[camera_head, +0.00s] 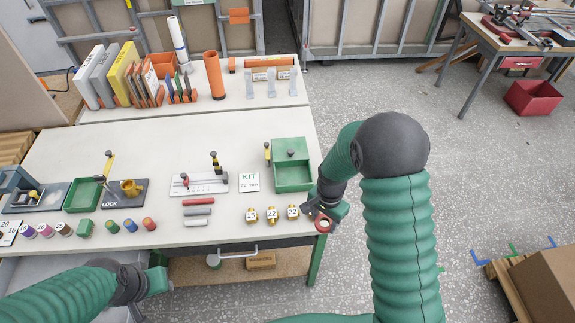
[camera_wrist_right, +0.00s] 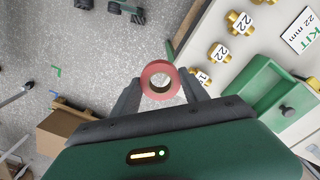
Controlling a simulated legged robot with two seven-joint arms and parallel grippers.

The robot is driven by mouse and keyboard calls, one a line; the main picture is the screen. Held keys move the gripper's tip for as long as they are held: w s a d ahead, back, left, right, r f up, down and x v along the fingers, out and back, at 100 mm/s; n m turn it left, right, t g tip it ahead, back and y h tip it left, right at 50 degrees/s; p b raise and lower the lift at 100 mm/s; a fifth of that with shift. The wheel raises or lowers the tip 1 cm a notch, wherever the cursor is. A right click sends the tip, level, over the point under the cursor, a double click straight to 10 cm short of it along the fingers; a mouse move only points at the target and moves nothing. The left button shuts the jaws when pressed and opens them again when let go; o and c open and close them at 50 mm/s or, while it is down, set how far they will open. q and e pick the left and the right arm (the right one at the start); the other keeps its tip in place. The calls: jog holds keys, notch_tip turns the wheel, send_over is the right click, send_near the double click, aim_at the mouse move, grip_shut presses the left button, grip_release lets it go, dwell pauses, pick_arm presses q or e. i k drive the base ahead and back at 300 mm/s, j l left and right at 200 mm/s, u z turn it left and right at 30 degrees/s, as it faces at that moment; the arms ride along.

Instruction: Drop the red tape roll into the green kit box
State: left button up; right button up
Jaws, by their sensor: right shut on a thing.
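The red tape roll (camera_head: 318,222) is held between the fingers of my right gripper (camera_head: 323,212), just off the table's right front corner. In the right wrist view the roll (camera_wrist_right: 160,66) sits between the two dark fingertips (camera_wrist_right: 160,88), its hole facing the camera. The green kit box (camera_head: 291,179) stands on the table's right side, behind and left of that gripper. The box also shows at the right of the wrist view (camera_wrist_right: 262,97). My left gripper (camera_head: 158,278) is low at the table's front edge; its fingers do not show clearly.
A KIT card (camera_head: 249,182) lies left of the box. Several numbered brass fittings (camera_head: 272,215) stand along the front edge near my right gripper. Red and grey rods (camera_head: 198,211) lie further left. An orange tube (camera_head: 214,75) stands behind. Open floor lies to the right.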

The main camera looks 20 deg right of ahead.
aim_at(296, 182)
jog(key=i, duration=0.9)
